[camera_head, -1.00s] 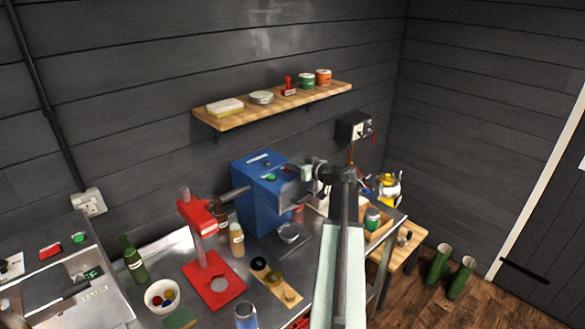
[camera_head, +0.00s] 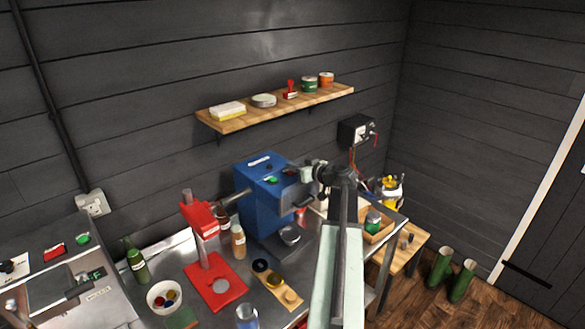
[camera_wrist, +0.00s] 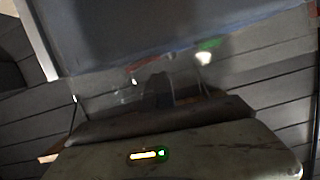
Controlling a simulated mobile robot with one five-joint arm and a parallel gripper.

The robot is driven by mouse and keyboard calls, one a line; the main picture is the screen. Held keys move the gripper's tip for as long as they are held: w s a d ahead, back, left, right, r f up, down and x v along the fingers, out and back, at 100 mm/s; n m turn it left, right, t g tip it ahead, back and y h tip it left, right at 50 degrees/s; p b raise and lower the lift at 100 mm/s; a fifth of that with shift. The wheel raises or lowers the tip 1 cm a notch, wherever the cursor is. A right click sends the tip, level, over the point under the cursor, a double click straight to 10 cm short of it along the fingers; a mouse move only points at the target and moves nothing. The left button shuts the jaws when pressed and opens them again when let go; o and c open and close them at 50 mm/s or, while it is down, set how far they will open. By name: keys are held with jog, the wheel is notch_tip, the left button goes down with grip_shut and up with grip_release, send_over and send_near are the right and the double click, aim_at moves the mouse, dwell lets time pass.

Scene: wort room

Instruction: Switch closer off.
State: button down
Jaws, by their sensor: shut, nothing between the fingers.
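The blue machine (camera_head: 262,207), which I take to be the closer, stands on the steel bench against the wall. Its top carries a pale label (camera_head: 259,161) too small to read, a green button (camera_head: 271,180) and a dark reddish spot (camera_head: 289,171) that may be another button. My gripper (camera_head: 303,174) is at the right edge of the machine's top, shut and empty. Whether it touches the machine cannot be told. In the blurred wrist view a green spot (camera_wrist: 208,44) shows against a dark blue-grey surface.
A red press (camera_head: 207,250), a brown bottle (camera_head: 238,241) and a green bottle (camera_head: 137,265) stand left of the machine. A wooden shelf (camera_head: 290,106) with small items hangs above. A black wall box (camera_head: 355,131) and a wooden tray (camera_head: 379,236) are to the right.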

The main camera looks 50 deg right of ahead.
jog(key=r, duration=0.1)
jog(key=r+p, duration=0.2)
jog(key=shift+a+r, duration=0.2)
jog(key=shift+a, duration=0.05)
jog(key=p+v, duration=0.1)
jog(key=v, duration=0.9)
jog(key=shift+f+p, duration=0.3)
jog(key=shift+f, duration=0.05)
jog(key=shift+a, duration=0.1)
